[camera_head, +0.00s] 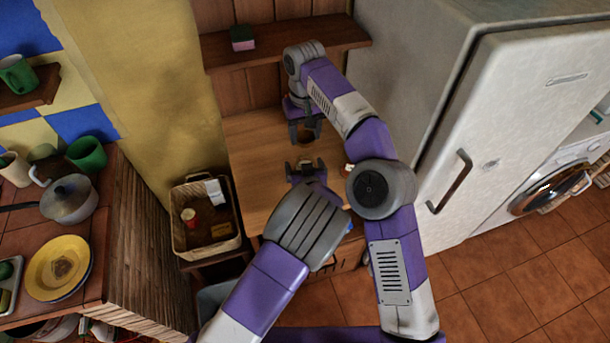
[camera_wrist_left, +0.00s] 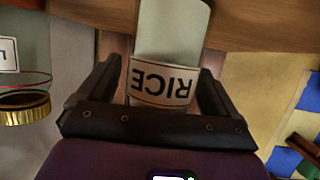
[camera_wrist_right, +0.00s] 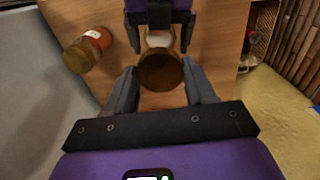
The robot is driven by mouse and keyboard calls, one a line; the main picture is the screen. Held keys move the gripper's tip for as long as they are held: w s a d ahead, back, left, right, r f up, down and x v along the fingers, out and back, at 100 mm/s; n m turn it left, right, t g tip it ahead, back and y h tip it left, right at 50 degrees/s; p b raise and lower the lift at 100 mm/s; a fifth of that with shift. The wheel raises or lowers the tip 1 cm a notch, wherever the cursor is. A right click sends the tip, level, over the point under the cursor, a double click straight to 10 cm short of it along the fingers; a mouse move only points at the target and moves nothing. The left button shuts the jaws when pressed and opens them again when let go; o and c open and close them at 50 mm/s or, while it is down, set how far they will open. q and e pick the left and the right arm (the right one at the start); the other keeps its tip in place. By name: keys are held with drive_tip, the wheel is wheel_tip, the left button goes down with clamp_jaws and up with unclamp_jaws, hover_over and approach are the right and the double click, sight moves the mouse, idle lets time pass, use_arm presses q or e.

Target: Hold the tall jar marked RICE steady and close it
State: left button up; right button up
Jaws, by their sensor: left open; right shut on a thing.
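The tall RICE jar (camera_wrist_left: 172,30) is pale, and its label (camera_wrist_left: 162,82) appears upside down in the left wrist view. My left gripper (camera_head: 306,168) is open, with its fingers on either side of the jar; it also shows in the left wrist view (camera_wrist_left: 165,90). My right gripper (camera_head: 305,130) is shut on a round golden-brown lid (camera_wrist_right: 162,70). In the right wrist view the pale jar (camera_wrist_right: 160,39) shows just beyond the lid, below my left gripper. The jar's mouth is hidden, and I cannot tell whether lid and jar touch.
A wicker basket (camera_head: 178,225) is left of the counter. The fridge (camera_head: 490,120) bounds the right, and a shelf (camera_head: 290,45) the back. The counter's left part is clear.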

use_arm(q)
drive_tip(key=c, duration=1.5)
use_arm(e)
hover_over(305, 160)
drive_tip(key=shift+w+f, duration=0.2)
drive_tip(key=shift+f, duration=2.3)
drive_tip(key=shift+f, duration=0.1)
drive_tip(key=shift+f, duration=0.9)
drive_tip(key=shift+c, duration=0.4)
use_arm(q)
drive_tip(key=shift+r, duration=0.1)
use_arm(e)
drive_tip(key=shift+s+f, duration=0.15)
drive_tip(key=shift+f, duration=0.15)
use_arm(q)
drive_tip(key=shift+a, duration=0.1)
use_arm(e)
drive_tip(key=shift+f, duration=0.3)
